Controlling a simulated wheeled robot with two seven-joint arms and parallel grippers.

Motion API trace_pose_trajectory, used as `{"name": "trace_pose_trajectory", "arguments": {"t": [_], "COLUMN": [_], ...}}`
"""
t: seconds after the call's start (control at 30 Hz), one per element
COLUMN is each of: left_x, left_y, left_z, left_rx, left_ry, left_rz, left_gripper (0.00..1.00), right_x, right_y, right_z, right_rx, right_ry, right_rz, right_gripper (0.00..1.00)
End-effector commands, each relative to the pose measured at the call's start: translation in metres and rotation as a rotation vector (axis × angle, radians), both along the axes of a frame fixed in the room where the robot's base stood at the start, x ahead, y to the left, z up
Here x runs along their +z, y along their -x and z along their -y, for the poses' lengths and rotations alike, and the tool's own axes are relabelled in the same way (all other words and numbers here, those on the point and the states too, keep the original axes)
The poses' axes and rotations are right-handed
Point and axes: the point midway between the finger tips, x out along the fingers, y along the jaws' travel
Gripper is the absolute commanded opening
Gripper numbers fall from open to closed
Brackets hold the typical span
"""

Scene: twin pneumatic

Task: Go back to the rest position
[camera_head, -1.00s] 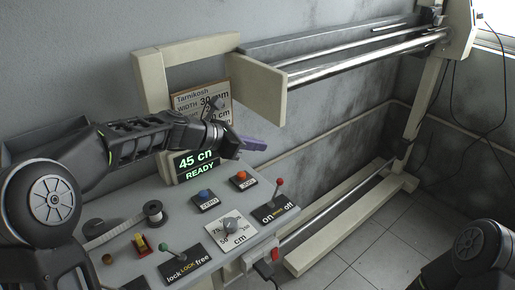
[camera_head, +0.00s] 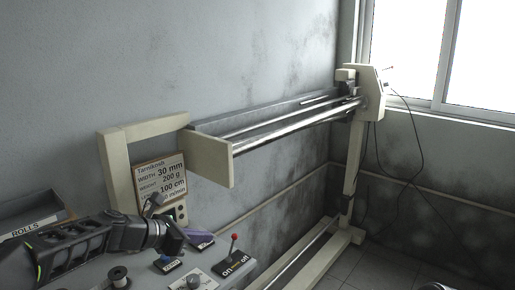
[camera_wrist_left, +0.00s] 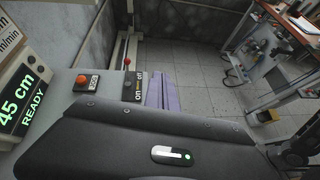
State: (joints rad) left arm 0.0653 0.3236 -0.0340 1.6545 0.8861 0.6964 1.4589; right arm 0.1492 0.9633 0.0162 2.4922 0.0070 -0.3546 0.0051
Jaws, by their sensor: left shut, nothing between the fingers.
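My left arm comes in low from the left in the head view, over the beige control console (camera_head: 90,278). Its gripper (camera_head: 203,239) has purple fingers, which are shut and empty, close to the on/off lever (camera_head: 233,243) with its red knob. In the left wrist view the purple fingers (camera_wrist_left: 161,92) are together, beside the on/off plate. The display (camera_wrist_left: 22,100) there reads "45 cm READY"; in the head view my arm mostly hides it. My right gripper is out of view.
A "ROLLS" box (camera_head: 30,222) stands at left. A sign (camera_head: 161,183) shows widths and lengths. A beige frame with long metal rails (camera_head: 290,130) extends right.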

Motion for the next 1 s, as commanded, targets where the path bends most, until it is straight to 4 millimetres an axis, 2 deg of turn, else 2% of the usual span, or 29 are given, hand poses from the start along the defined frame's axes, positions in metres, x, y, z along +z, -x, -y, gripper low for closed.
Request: {"name": "trace_pose_trajectory", "arguments": {"t": [0.03, 0.17, 0.33, 0.53, 0.67, 0.77, 0.8, 0.87, 0.9, 0.97, 1.0], "left_x": [-0.012, -0.036, -0.076, -0.147, -0.21, -0.273, -0.3, -0.338, -0.36, -0.389, -0.405], "left_y": [0.002, 0.005, 0.013, 0.034, 0.062, 0.101, 0.122, 0.156, 0.181, 0.22, 0.247], "left_z": [0.001, 0.002, 0.004, 0.006, 0.009, 0.012, 0.014, 0.018, 0.022, 0.028, 0.032], "left_rx": [-0.008, -0.029, -0.072, -0.174, -0.301, -0.47, -0.561, -0.713, -0.826, -1.0, -1.115], "left_ry": [-0.021, -0.075, -0.168, -0.335, -0.485, -0.636, -0.701, -0.792, -0.846, -0.913, -0.946], "left_rz": [-0.007, -0.009, -0.011, -0.011, -0.002, 0.021, 0.039, 0.079, 0.117, 0.188, 0.242], "left_gripper": [0.0, 0.0, 0.0, 0.0, 0.0, 0.0, 0.0, 0.0, 0.0, 0.0, 0.0], "right_x": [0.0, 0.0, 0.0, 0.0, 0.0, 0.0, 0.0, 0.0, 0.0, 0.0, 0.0], "right_y": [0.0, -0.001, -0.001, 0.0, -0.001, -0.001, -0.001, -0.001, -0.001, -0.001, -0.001], "right_z": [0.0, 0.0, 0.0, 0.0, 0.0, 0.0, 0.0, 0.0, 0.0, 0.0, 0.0], "right_rx": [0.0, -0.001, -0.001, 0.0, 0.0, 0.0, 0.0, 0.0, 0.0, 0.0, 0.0], "right_ry": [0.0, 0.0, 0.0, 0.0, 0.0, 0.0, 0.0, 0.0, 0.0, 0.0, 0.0], "right_rz": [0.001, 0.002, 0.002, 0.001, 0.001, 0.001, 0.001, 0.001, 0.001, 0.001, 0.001], "right_gripper": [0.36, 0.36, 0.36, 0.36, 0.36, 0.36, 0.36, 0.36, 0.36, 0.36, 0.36]}}
